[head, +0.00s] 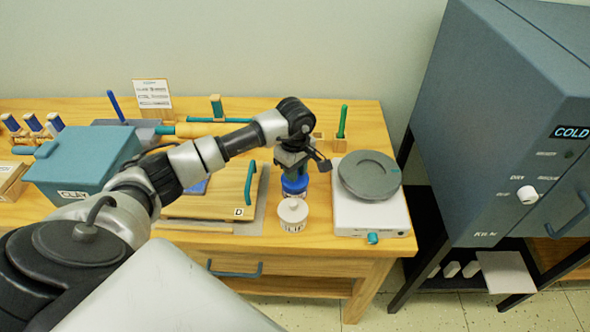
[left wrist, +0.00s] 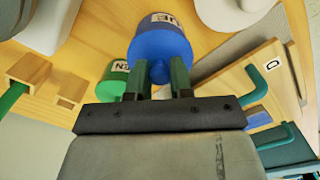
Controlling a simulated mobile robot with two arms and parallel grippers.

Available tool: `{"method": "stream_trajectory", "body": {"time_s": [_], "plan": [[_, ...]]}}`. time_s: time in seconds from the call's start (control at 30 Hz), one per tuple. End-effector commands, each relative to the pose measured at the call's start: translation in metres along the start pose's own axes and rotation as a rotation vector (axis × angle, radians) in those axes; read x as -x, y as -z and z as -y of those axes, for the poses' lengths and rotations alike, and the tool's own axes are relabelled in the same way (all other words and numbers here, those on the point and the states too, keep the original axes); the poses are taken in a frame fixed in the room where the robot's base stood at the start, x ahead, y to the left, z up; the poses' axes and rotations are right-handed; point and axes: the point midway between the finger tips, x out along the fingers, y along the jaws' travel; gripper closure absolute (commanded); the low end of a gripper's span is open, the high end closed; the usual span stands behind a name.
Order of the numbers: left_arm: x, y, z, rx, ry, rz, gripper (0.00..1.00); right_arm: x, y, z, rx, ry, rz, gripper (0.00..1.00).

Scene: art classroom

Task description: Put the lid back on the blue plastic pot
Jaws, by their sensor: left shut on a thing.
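The blue plastic pot (head: 294,188) stands on the wooden table beneath my left gripper (head: 296,170). In the left wrist view a blue lid (left wrist: 158,48) with a round knob shows over a white label on the blue pot's side (left wrist: 178,20). My left gripper (left wrist: 162,78) is shut on the lid's knob, one finger on each side. The lid lines up with the pot, but I cannot tell whether it rests on the rim or hangs just above. My gripper hides part of the pot in the head view. My right gripper is not in view.
A white pot (head: 292,214) stands close in front of the blue one. A green pot (left wrist: 112,80) shows in the left wrist view. A scale with a grey round plate (head: 369,176) is at right; a wooden board (head: 220,203) marked D is at left. A kiln (head: 500,130) stands beyond.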

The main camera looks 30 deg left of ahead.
Motion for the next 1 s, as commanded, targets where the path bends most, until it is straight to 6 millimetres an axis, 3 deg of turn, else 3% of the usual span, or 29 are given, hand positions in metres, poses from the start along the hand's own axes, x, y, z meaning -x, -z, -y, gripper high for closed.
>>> {"method": "stream_trajectory", "body": {"time_s": [1.0], "plan": [[-0.0028,0.0006,-0.0002,0.001,0.000,-0.001,1.00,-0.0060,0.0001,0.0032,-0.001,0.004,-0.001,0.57]]}}
